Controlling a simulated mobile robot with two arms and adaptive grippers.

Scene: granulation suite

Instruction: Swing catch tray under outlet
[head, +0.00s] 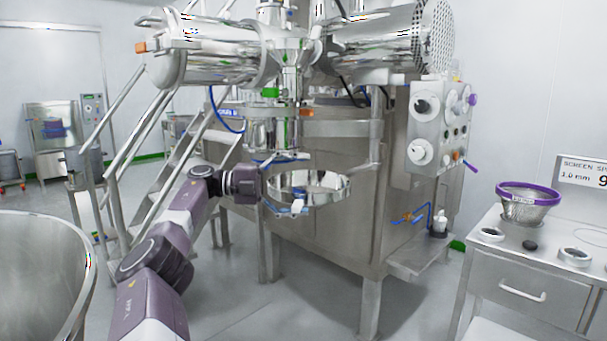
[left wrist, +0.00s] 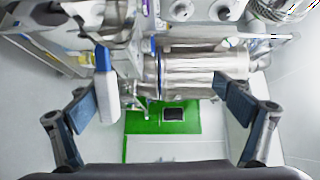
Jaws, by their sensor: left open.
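The catch tray (head: 328,190) is a round, shallow metal pan in the middle of the head view. It sits lower than the metal outlet (head: 273,135) and to its right, with a gap between them. A small white block (head: 297,206) shows at the tray's front. My left gripper (head: 264,188) is at the tray's left side, with its fingers hard to make out there. In the left wrist view its two fingers (left wrist: 165,90) are wide apart. A white, blue-topped piece (left wrist: 108,82) lies close inside the left finger. I cannot tell whether they touch. My right gripper is out of view.
A control panel (head: 440,127) with knobs is fixed to the right of the large steel housing (head: 340,240). Metal stairs (head: 150,130) stand behind my left arm. A steel bench (head: 535,265) with a purple-rimmed sieve (head: 528,203) is at right. A large round vessel (head: 40,270) fills the lower left.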

